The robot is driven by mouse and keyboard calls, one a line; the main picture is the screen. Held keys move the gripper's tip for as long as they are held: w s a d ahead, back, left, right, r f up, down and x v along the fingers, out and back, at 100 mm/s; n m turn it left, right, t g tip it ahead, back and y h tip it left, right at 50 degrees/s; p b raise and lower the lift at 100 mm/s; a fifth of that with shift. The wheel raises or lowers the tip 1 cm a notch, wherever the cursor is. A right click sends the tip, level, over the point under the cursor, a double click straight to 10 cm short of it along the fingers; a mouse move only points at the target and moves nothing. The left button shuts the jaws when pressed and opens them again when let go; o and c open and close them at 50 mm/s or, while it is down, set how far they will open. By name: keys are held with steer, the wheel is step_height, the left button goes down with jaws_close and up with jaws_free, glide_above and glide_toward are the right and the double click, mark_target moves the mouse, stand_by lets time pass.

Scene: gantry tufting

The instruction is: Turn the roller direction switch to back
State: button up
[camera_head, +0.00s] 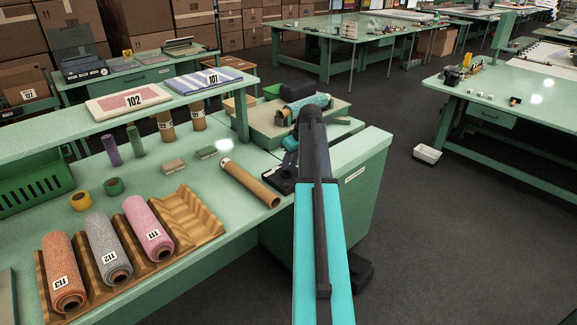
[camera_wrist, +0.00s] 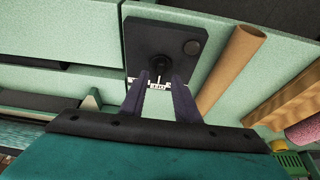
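A dark switch plate (camera_wrist: 150,35) lies on the green bench in the wrist view. A small black knob (camera_wrist: 160,64), which looks like the roller direction switch, sits near its lower edge by a small white label (camera_wrist: 158,86) too small to read. My gripper (camera_wrist: 162,82) is open, with one finger on each side of the label and its tips close to the knob. I cannot tell whether they touch it, or which way the knob points.
A cardboard tube (camera_head: 250,183) lies just left of the plate, and shows close beside the fingers in the wrist view (camera_wrist: 232,65). A wooden rack (camera_head: 195,222) holds yarn rolls at left. Open floor lies to the right.

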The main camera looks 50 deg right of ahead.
mark_target(287, 172)
steer(key=shift+p+x, duration=0.35)
steer(key=shift+x, duration=1.35)
steer(key=shift+c, duration=0.2)
jaws_close()
